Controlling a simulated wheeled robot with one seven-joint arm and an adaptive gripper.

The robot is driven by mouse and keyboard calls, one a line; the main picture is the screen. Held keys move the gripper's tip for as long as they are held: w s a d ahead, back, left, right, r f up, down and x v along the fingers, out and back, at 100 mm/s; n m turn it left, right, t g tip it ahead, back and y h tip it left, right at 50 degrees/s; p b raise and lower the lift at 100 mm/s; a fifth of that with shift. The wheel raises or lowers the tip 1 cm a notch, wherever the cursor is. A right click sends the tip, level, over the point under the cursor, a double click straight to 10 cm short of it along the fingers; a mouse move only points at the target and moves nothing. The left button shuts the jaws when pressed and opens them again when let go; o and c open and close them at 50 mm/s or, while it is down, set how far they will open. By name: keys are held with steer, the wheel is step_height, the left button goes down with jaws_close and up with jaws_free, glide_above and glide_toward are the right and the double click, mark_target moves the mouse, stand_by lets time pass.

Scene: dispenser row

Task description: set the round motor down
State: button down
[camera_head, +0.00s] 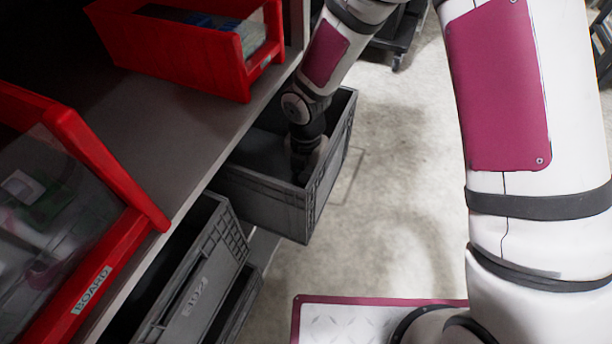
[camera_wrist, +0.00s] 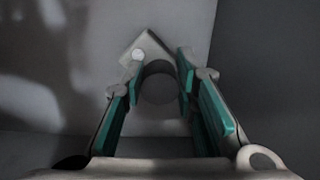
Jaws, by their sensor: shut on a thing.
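In the wrist view my gripper (camera_wrist: 158,85) is shut on the round motor (camera_wrist: 158,86), which is grey with a pale angular plate (camera_wrist: 143,46) at its far side. The green finger pads lie on either side of it. In the head view my gripper (camera_head: 306,165) reaches down inside a grey crate (camera_head: 262,203). The motor cannot be made out in that view. The wrist view shows grey walls and a floor around the gripper; whether the motor touches the floor I cannot tell.
A red bin (camera_head: 180,50) stands on the grey shelf (camera_head: 160,125) above the crate. Another red bin labelled BOARD (camera_head: 92,290) is at the left. A second grey crate (camera_head: 205,275) sits nearer, below the shelf. Open floor (camera_head: 390,220) lies to the right.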

mark_target(306, 176)
steer(key=shift+f, duration=0.1)
steer(key=c, duration=1.3)
jaws_free()
step_height(306, 176, up, 12)
steer(key=p, duration=0.5)
